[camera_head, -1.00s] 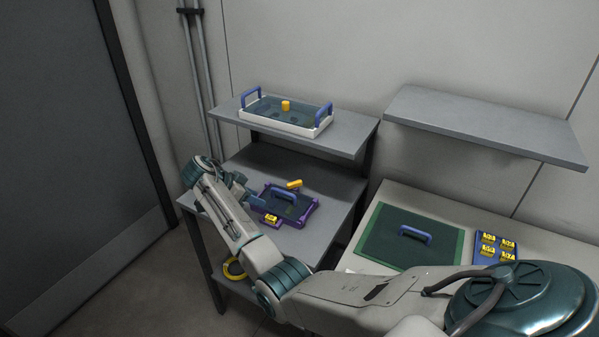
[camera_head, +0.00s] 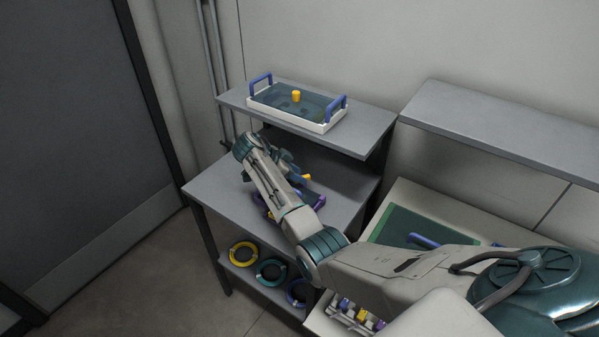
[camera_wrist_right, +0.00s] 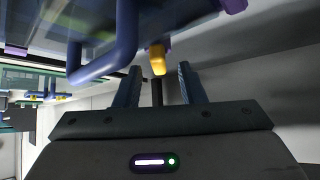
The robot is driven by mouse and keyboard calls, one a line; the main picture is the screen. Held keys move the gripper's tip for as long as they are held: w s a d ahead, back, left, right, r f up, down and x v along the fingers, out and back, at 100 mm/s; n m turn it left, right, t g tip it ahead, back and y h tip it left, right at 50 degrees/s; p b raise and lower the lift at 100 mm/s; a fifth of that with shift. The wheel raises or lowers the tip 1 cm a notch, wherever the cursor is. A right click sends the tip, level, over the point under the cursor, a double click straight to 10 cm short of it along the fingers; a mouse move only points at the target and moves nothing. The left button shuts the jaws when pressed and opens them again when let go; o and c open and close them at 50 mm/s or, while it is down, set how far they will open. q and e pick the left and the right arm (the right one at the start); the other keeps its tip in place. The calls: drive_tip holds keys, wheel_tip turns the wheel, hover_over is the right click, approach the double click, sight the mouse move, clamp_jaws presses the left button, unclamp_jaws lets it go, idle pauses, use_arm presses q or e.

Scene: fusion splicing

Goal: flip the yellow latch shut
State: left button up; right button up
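The yellow latch (camera_head: 307,177) shows at the far edge of the purple-framed splicer (camera_head: 319,201) on the left bench. My right arm covers much of the splicer in the head view. In the right wrist view, the latch (camera_wrist_right: 157,60) lies ahead of my right gripper (camera_wrist_right: 158,78), in the gap between its two spread blue fingers as seen from there. The gripper is open, and I see no clear contact with the latch. The splicer's blue handle (camera_wrist_right: 122,45) is close to the left finger in that view. My left gripper is not in view.
A shelf (camera_head: 365,141) above the bench holds a white tray (camera_head: 322,127) with blue handles. Coloured rings, one of them yellow (camera_head: 243,254), lie on the lower shelf. A green mat (camera_head: 390,228) is on the right-hand table, partly behind my arm.

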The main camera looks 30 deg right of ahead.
drive_tip(key=shift+s+d+f, duration=0.15)
drive_tip(key=shift+d+f, duration=0.2)
drive_tip(key=shift+f, duration=0.05)
drive_tip(key=shift+d+f, duration=0.1)
drive_tip(key=shift+f, duration=0.05)
clamp_jaws()
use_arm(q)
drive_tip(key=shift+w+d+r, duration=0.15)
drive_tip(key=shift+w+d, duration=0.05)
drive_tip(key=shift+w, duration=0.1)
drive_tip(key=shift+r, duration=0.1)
use_arm(e)
drive_tip(key=shift+s+n+t+p, duration=0.2)
drive_tip(key=shift+n+t+p, duration=0.9)
drive_tip(key=shift+n+p, duration=0.3)
drive_tip(key=shift+s+n+t+p, duration=0.1)
drive_tip(key=shift+n+t+p, duration=0.65)
drive_tip(key=shift+n, duration=0.35)
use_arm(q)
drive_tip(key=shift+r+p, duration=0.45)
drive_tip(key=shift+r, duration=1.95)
use_arm(e)
drive_tip(key=shift+n+t+y, duration=0.3)
drive_tip(key=shift+n+t, duration=0.55)
drive_tip(key=shift+n, duration=0.25)
